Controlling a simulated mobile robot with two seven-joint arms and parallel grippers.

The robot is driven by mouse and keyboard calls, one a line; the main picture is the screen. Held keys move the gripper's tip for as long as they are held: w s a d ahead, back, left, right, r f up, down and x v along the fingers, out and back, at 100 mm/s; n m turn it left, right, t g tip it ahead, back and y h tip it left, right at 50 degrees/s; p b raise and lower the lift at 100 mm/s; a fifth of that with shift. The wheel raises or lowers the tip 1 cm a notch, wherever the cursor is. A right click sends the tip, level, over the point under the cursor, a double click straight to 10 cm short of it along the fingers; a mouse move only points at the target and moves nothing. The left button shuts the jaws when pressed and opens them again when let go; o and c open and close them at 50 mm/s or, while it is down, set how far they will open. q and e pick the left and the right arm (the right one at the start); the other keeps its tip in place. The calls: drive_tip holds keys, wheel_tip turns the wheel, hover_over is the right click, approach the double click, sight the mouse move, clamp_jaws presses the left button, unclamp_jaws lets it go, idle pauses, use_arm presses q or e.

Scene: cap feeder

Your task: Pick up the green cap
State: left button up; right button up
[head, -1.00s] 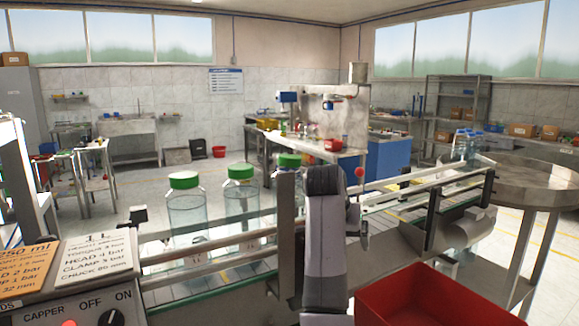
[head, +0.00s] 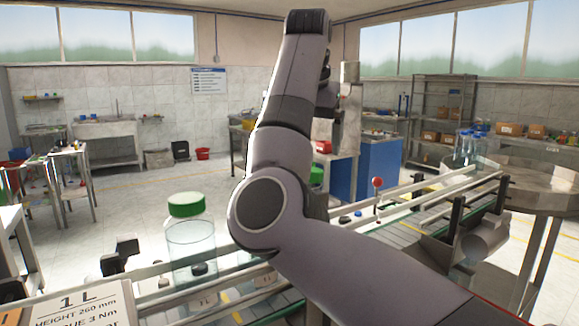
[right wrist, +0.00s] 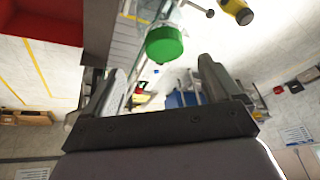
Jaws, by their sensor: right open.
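A clear bottle with a green cap (head: 186,205) stands upright on the conveyor in the head view. Another green cap (head: 316,175) shows partly behind my right arm. In the right wrist view a green cap (right wrist: 165,45) lies just beyond the space between my right fingers, apart from them. My right gripper (right wrist: 166,82) is open and empty. I cannot tell for certain which of the capped bottles this one is. In the head view my right arm hides the other bottles, and its gripper cannot be made out there. My left gripper is in neither view.
The conveyor rail (head: 425,190) runs to a round metal table (head: 530,183) at the right, near several clear bottles. A label panel (head: 85,303) is at lower left. In the right wrist view, a red bin (right wrist: 40,22) is at upper left and a yellow-and-black object (right wrist: 238,11) at upper right.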

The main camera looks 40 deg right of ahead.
sight(317, 176)
drive_tip(key=x, duration=0.7)
drive_tip(key=shift+w+a+p, duration=0.15)
drive_tip(key=shift+w+p, duration=0.15)
drive_tip(key=shift+p, duration=0.1)
drive_tip(key=c, duration=1.1)
